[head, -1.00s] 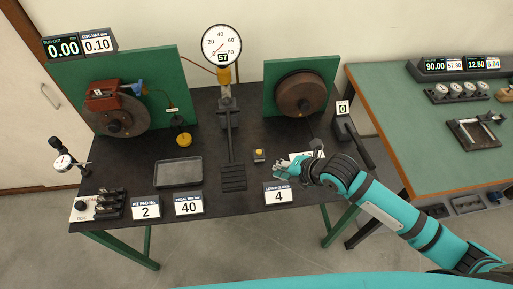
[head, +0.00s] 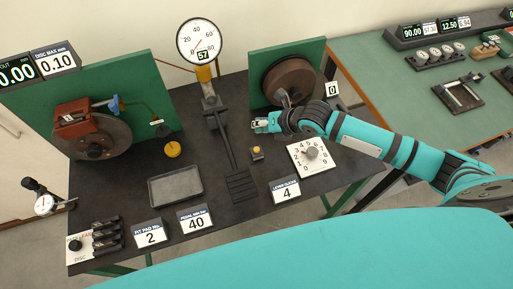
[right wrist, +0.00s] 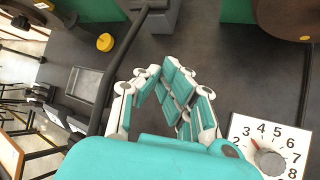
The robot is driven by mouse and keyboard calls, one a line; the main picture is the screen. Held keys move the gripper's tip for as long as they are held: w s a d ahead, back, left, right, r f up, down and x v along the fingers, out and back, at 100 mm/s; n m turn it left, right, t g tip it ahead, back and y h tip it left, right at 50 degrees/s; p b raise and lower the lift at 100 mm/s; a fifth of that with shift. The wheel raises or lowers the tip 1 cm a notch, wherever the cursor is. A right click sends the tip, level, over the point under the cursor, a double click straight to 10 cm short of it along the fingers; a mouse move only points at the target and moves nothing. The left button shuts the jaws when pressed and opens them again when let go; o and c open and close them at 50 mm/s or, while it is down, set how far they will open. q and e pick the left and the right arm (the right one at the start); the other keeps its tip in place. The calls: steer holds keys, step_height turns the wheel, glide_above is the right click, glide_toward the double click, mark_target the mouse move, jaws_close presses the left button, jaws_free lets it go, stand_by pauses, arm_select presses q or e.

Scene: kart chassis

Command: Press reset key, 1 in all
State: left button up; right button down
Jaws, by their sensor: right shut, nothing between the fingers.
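A small yellow button on a dark block (head: 257,152) stands on the dark table (head: 215,180), right of the pedal. It is the thing most like a key, but I can read no reset label on it. My right gripper (head: 260,125) is shut and empty above the table, beyond the button in the head view and apart from it. In the right wrist view the closed fingers (right wrist: 176,85) fill the middle, and the button does not show there. My left gripper is not in view.
A white numbered dial (head: 302,169) lies right of the button, with the "4" card (head: 286,191) in front. The pedal lever (head: 225,140) runs left of the button under a round gauge (head: 199,41). A drum on a green panel (head: 316,55) stands behind my gripper.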

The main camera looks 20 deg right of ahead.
mark_target(258, 147)
steer(key=f+b, duration=0.1)
steer(key=f, duration=0.1)
steer(key=f+b, duration=0.2)
steer(key=shift+w+a, duration=0.1)
steer(key=shift+a, duration=0.1)
step_height(258, 147, down, 2)
steer(key=shift+f+b, duration=0.2)
steer(key=shift+b, duration=0.9)
step_height(258, 147, down, 2)
steer(key=shift+f+b, duration=0.15)
steer(key=shift+b, duration=0.7)
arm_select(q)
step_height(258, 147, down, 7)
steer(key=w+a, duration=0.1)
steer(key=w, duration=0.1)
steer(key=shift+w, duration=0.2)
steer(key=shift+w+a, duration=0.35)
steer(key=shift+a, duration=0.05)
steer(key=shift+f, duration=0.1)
arm_select(e)
steer(key=shift+f, duration=0.15)
arm_select(q)
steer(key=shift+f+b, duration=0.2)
steer(key=shift+b, duration=0.1)
arm_select(e)
steer(key=shift+f, duration=0.3)
